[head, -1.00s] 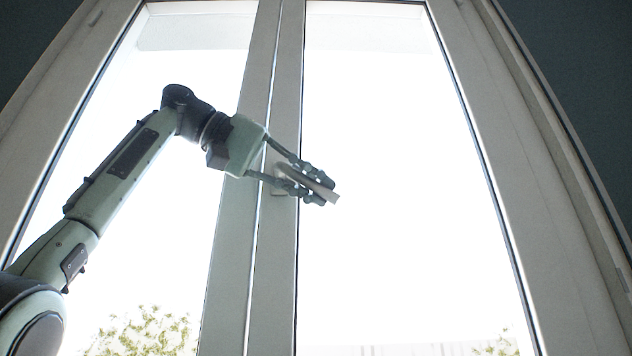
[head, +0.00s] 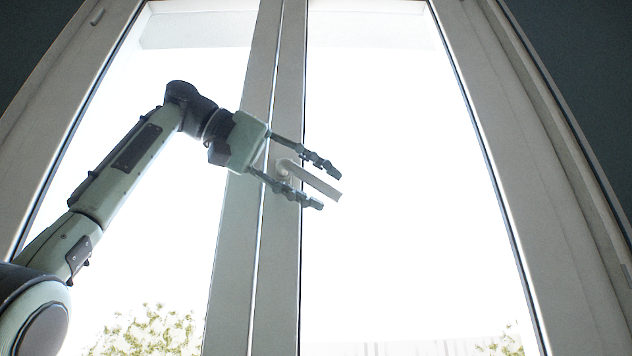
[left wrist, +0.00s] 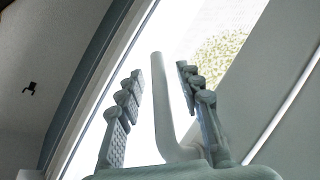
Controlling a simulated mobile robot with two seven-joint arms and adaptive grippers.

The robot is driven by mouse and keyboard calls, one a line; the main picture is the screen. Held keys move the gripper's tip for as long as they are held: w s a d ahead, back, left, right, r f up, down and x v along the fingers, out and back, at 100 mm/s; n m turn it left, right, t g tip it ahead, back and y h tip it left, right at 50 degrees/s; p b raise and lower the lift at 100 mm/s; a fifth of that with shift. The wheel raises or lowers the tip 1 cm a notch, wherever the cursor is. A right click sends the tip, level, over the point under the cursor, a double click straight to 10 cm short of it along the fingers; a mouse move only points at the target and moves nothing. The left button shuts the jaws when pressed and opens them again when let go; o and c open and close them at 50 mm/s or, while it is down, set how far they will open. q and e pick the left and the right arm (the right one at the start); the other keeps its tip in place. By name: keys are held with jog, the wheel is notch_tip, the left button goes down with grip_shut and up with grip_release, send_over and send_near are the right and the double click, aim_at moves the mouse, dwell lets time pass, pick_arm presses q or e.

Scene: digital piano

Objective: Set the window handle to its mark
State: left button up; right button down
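The window handle (head: 314,180) is a pale lever on the middle window frame. It points right and slopes downward in the head view. My left gripper (head: 331,189) is open, with one finger above the handle and the other below it. In the left wrist view the handle (left wrist: 166,105) stands between the two spread fingers of the gripper (left wrist: 160,85), with a gap visible on both sides. No separate mark for the handle can be made out. My right gripper is not in view.
The double window's middle frame (head: 238,240) runs up behind my left gripper. Bright glass panes lie on both sides, with the right pane (head: 400,200) clear of my arm. The right side frame (head: 520,190) stands well away from the gripper.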

pick_arm(q)
jog(key=v, duration=1.1)
jog(key=shift+a+r, duration=0.15)
jog(key=shift+a, duration=0.25)
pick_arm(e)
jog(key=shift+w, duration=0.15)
pick_arm(q)
jog(key=shift+s, duration=0.1)
jog(key=shift+c, duration=0.5)
